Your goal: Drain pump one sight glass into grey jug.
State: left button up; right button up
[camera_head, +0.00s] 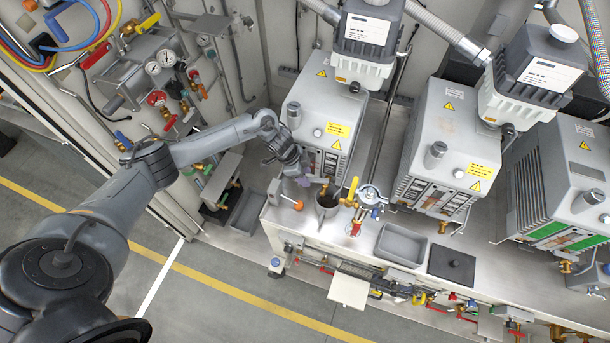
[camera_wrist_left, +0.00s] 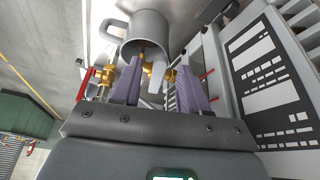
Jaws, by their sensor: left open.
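The grey jug (camera_head: 327,203) stands upright on the bench in front of the leftmost pump (camera_head: 322,112). In the left wrist view the jug (camera_wrist_left: 150,28) is beyond my fingertips, its handle to the left. My left gripper (camera_head: 304,180) is at the front of this pump, just left of the jug. Its two purple fingers are apart (camera_wrist_left: 160,85), with brass fittings (camera_wrist_left: 104,76) visible between and beside them. I cannot tell whether they touch anything. The pump's sight glass is not clearly visible behind my gripper. My right gripper is not in view.
A brass valve with a yellow lever (camera_head: 352,190) is right of the jug. An orange knob (camera_head: 299,205) is left of it. A grey tray (camera_head: 401,244) and a dark plate (camera_head: 452,264) lie to the right. Two more pumps (camera_head: 450,140) stand along the bench.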

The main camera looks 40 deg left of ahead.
pick_arm(q)
jog(key=shift+d+f, duration=0.1)
jog(key=shift+f, duration=0.2)
jog(key=shift+w, duration=0.1)
jog(key=shift+c, duration=0.2)
grip_shut()
